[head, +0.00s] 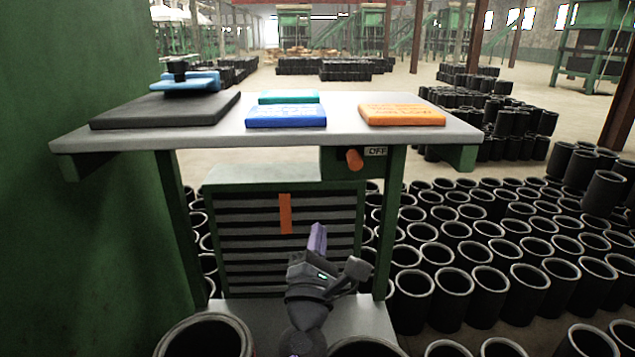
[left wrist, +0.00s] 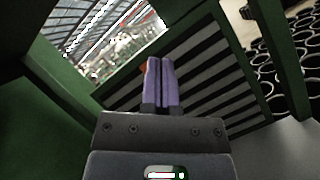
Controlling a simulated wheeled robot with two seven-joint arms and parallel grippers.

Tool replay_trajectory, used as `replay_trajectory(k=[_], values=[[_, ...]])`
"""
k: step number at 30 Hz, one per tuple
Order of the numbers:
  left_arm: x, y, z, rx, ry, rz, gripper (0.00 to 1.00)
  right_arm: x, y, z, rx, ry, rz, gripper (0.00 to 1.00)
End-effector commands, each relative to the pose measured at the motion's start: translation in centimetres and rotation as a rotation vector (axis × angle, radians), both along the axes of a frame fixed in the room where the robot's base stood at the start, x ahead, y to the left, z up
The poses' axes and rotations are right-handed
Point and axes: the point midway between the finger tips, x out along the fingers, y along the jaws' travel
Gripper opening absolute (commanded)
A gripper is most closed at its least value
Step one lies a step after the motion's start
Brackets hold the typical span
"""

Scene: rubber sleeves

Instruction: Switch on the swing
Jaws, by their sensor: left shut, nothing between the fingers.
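An orange rotary knob (head: 354,159) sits on a small green box under the right part of the tabletop. A label beside it reads "OFF" (head: 376,151). My left gripper (head: 317,238), with purple fingers, is below and left of the knob, in front of the slatted green cabinet, and apart from the knob. In the left wrist view its fingers (left wrist: 160,82) are pressed together with nothing between them. A bit of orange shows at their left edge there; I cannot tell what it belongs to. My right gripper is not in view.
The grey tabletop (head: 330,135) overhangs the knob and holds a black slab (head: 160,110), two blue or green blocks and an orange block (head: 401,114). The slatted cabinet (head: 250,250) bears an orange strip (head: 285,213). Table legs flank the gripper. Black sleeves (head: 447,295) crowd the floor.

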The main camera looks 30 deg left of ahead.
Motion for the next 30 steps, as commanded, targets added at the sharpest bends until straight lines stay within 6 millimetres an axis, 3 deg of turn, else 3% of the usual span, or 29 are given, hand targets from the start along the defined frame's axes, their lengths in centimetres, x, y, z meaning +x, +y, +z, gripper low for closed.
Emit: replay_trajectory(k=[8,22,25,30], values=[[0.5,0.3,0.4,-0.003,-0.004,0.003,0.0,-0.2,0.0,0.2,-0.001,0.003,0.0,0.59],[8.4,4.3,3.8,-0.003,-0.005,0.005,0.0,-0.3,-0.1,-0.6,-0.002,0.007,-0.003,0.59],[8.9,3.0,5.6,-0.008,-0.007,0.003,0.0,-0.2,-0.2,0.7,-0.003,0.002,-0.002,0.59],[9.4,1.8,6.6,-0.006,-0.005,0.003,0.0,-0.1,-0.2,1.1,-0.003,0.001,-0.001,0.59]])
